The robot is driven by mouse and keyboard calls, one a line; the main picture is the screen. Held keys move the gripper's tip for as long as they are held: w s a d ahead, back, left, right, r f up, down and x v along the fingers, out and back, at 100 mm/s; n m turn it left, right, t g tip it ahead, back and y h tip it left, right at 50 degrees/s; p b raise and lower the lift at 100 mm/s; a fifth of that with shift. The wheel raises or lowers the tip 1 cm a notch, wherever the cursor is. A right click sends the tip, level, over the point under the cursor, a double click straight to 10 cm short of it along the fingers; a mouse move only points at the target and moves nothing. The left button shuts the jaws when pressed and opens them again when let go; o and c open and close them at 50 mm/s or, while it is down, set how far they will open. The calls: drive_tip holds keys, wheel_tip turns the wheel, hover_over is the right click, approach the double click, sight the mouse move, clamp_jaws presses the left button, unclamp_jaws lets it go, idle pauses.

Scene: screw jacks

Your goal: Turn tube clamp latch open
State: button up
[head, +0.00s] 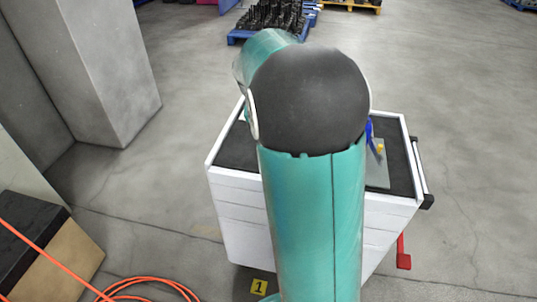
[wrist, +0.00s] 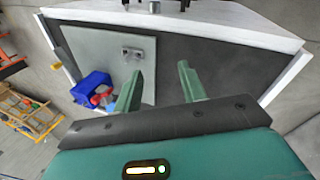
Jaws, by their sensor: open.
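In the wrist view, my gripper (wrist: 160,85) is open, with its two green fingers apart and nothing visible between them. A light grey plate (wrist: 135,70) lies on the dark top below, partly behind the left finger. A blue part (wrist: 88,84) with a red piece (wrist: 103,96) sits on the plate, left of the fingers and apart from them. It looks like the clamp, but I cannot tell which part is the latch. In the head view, the blue part (head: 369,130) and the plate (head: 378,175) show just right of my arm, which hides my gripper.
The plate is on a white cart (head: 240,215) with a dark top and a side handle (head: 420,170). A small metal fitting (wrist: 133,53) is on the plate. Orange hose (head: 150,285) lies on the floor at lower left. A pillar (head: 105,75) stands to the left.

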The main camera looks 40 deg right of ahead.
drive_tip(key=s+a+f+m, duration=0.2)
drive_tip(key=s+a+m, duration=0.1)
drive_tip(key=a+m, duration=0.2)
drive_tip(key=shift+s+f, duration=0.25)
drive_tip(key=shift+s, duration=0.05)
